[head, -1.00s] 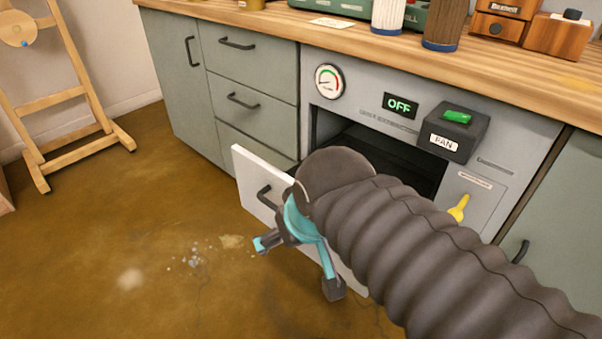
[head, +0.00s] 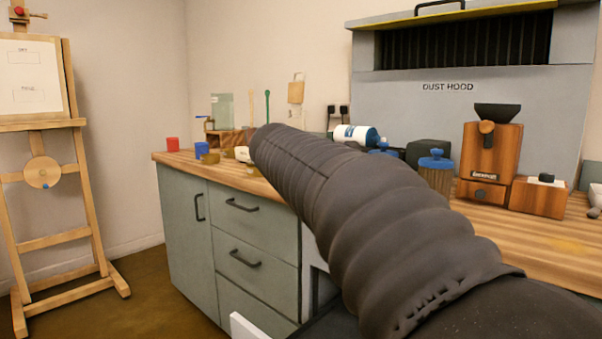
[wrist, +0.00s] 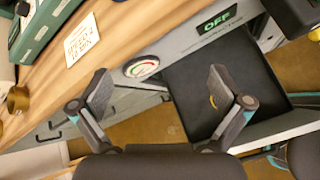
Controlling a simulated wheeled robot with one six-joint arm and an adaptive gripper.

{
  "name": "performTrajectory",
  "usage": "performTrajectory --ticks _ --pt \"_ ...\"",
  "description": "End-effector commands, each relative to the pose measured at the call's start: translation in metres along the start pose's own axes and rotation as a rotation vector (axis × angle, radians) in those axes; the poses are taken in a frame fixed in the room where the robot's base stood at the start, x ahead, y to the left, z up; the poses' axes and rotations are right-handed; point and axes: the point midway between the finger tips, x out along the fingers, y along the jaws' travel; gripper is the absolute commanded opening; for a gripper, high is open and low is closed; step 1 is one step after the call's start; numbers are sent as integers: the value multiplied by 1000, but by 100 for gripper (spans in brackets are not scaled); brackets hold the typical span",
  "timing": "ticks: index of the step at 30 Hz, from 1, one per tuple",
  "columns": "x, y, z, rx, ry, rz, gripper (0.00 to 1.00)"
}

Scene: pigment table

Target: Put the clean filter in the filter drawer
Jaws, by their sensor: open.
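The clean filter seems to be the piece with a blue knobbed cap (head: 384,149) on the counter, mostly hidden behind my arm in the head view. A brown-bodied filter with a blue cap (head: 437,175) stands upright to its right. The filter drawer is pulled open; its dark interior (wrist: 262,78) looks empty in the wrist view, and its white front (head: 254,326) shows at the bottom of the head view. My gripper (wrist: 158,78) is open and empty, with its fingers apart over the counter front beside the drawer. In the head view it is hidden behind my arm.
The wooden counter (head: 558,232) carries a grinder (head: 490,150), a small wooden box (head: 539,197) and a white-and-blue container (head: 357,133). A gauge (wrist: 141,66) and an OFF display (wrist: 216,20) sit beside the drawer. An easel (head: 42,172) stands left.

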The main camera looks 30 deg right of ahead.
Motion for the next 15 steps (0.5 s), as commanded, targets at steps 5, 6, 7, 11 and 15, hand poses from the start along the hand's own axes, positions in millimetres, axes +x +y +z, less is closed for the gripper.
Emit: performTrajectory --ticks 5,6,7,11,15 --pt "9 58 45 -289 -192 -35 100" --pt "10 66 51 -336 -222 -46 100" --pt "11 71 56 -365 -242 -55 100" --pt "13 84 68 -446 -295 -81 100" --pt "22 86 74 -466 -310 -91 100"
